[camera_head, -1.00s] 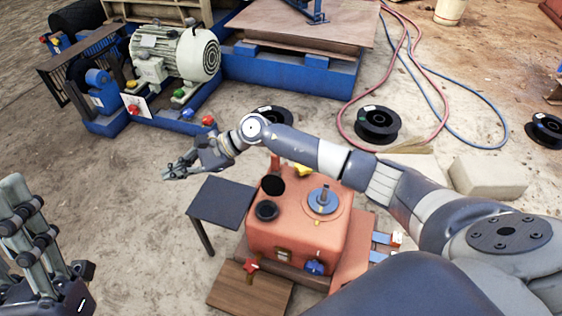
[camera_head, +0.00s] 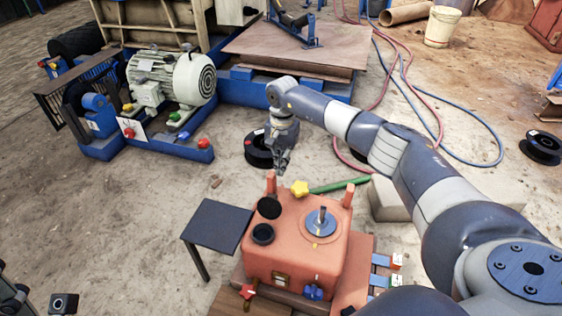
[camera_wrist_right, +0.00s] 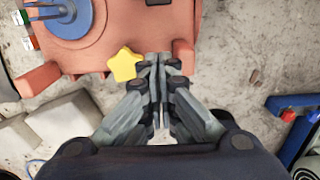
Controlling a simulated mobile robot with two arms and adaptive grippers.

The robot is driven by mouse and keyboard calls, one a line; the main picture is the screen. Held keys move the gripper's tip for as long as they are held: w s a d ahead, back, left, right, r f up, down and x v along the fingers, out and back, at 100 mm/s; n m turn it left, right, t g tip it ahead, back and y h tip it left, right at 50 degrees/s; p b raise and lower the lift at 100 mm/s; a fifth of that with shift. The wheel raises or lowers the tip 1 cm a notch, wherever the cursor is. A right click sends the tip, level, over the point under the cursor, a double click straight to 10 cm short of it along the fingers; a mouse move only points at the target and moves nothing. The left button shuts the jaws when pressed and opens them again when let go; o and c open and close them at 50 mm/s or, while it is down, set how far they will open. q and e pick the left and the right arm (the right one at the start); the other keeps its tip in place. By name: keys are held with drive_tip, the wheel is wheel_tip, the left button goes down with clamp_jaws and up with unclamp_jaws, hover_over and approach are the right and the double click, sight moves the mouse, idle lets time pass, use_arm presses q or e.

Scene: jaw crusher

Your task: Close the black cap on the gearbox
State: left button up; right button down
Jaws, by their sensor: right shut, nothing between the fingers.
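The orange gearbox (camera_head: 292,250) stands in the lower middle of the head view. Its black cap (camera_head: 269,207) stands tilted up, open, behind the round black opening (camera_head: 262,234) on the top. My right gripper (camera_head: 283,170) points down above the far edge of the gearbox, behind the cap and near the yellow star knob (camera_head: 300,188). In the right wrist view its fingers (camera_wrist_right: 159,64) are together and empty beside the yellow knob (camera_wrist_right: 125,64). Only a sliver of my left gripper (camera_head: 14,296) shows at the lower left corner; its fingertips are cut off.
A small dark table (camera_head: 218,226) stands left of the gearbox. Orange posts (camera_head: 348,194) rise at its far corners. A green bar (camera_head: 340,185) and a pale block (camera_head: 392,200) lie behind it. A black spool (camera_head: 258,150) lies on the floor beyond my right gripper.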

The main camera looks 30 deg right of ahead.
sight(271, 206)
wheel_tip(271, 206, down, 7)
drive_tip(key=shift+s+a+r+b, duration=0.1)
drive_tip(key=shift+a+b, duration=0.05)
drive_tip(key=shift+b, duration=0.9)
drive_tip(key=shift+s+a+r, duration=0.8)
drive_tip(key=shift+a+r, duration=0.1)
drive_tip(key=shift+s+a+r, duration=0.3)
drive_tip(key=shift+s+a, duration=0.1)
drive_tip(key=shift+a, duration=0.05)
